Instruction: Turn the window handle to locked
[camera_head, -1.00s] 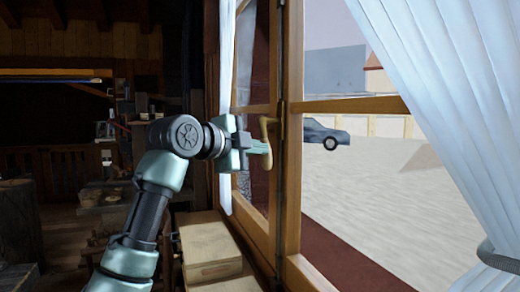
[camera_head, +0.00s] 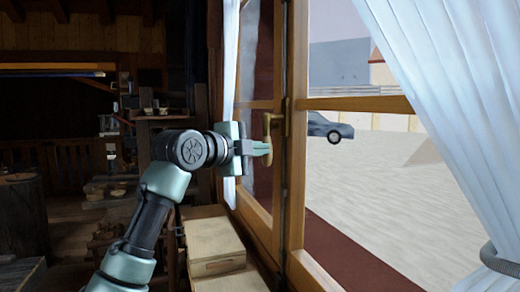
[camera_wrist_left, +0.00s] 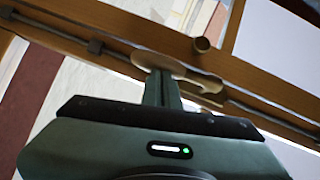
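The brass window handle (camera_head: 267,128) sits on the wooden window frame at the middle of the head view and points down from its mount. In the left wrist view the handle (camera_wrist_left: 158,64) lies across the fingertips, seen at a slant. My left gripper (camera_head: 264,148) reaches it from the left, level, at the handle's lower half. Its teal fingers (camera_wrist_left: 161,90) are close together and appear shut on the handle; part of the grip is hidden. My right gripper is in neither view.
A pale curtain (camera_head: 229,75) hangs just behind my left gripper, and another curtain (camera_head: 445,100) hangs at the right. Wooden boxes (camera_head: 214,240) stand below my left arm beside the window frame (camera_head: 296,190). A dark car (camera_head: 328,130) shows outside.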

